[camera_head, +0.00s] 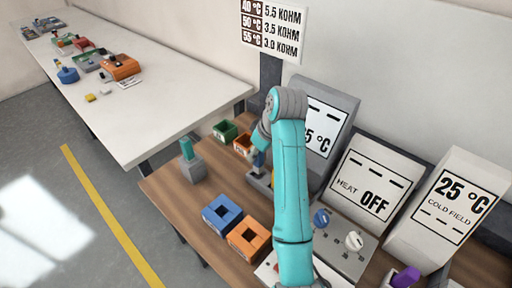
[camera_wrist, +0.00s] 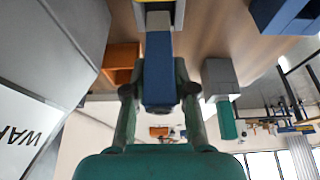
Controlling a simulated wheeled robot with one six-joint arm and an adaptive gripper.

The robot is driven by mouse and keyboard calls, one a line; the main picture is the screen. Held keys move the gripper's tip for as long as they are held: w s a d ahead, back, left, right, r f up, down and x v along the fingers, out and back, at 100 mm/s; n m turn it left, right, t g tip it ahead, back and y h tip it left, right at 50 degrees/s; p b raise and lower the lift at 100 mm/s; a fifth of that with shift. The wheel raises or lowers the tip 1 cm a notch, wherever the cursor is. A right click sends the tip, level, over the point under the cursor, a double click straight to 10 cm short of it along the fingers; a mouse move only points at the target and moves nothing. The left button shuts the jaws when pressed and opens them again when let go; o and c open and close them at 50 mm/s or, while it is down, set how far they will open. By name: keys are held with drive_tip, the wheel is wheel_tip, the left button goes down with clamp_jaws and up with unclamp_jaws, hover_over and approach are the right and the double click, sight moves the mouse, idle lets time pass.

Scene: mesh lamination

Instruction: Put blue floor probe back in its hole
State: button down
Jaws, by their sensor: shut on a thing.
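My gripper (camera_wrist: 160,92) is shut on the blue floor probe (camera_wrist: 158,68), which stands out between the two fingers in the wrist view. Past its far end are a pale grey part and a yellow band (camera_wrist: 157,5); I cannot tell whether the probe touches them or sits in a hole. In the head view my gripper (camera_head: 258,160) is low over a grey block (camera_head: 260,182), and my arm partly covers it. The probe itself is barely visible there. A green probe (camera_head: 187,148) stands upright in another grey block (camera_head: 194,171) to the left.
A blue block (camera_head: 209,216) and an orange block (camera_head: 237,241) with square openings lie at the wooden table's front. Small green (camera_head: 226,131) and orange (camera_head: 241,142) bins stand behind my gripper. Grey display panels (camera_head: 370,180) and a knob panel (camera_head: 345,255) fill the right.

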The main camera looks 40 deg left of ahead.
sight(256, 161)
drive_tip(key=shift+f, duration=1.75)
drive_tip(key=c, duration=0.9)
unclamp_jaws()
drive_tip(key=shift+o, duration=0.2)
